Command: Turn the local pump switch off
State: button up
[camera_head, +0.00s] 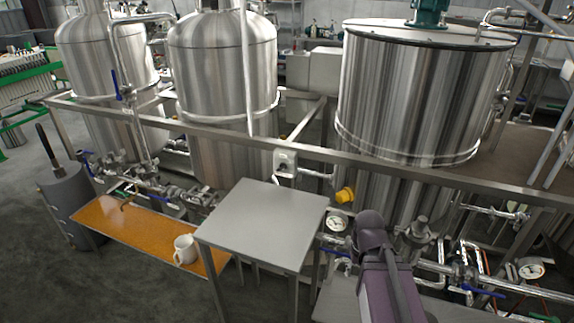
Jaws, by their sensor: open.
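A small pale switch box (285,162) with a dark rotary knob is mounted on the horizontal steel rail of the frame, at the middle of the view. It sits just behind the far edge of a grey metal table. The knob is too small to read its position surely. A dark purple section of my arm (385,280) rises from the bottom edge, right of and nearer than the switch box. I cannot make out my gripper's fingers in this view. Nothing hides the front of the switch box.
The grey metal table (262,222) is bare. A white mug (185,249) stands on an orange-brown board (130,236) at left. Large steel tanks (420,90) stand behind the rail (400,168). A pressure gauge (337,222), a yellow fitting (346,194) and pipes crowd the right.

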aim_at(282, 166)
jog(key=i, duration=0.85)
jog(key=u, duration=0.05)
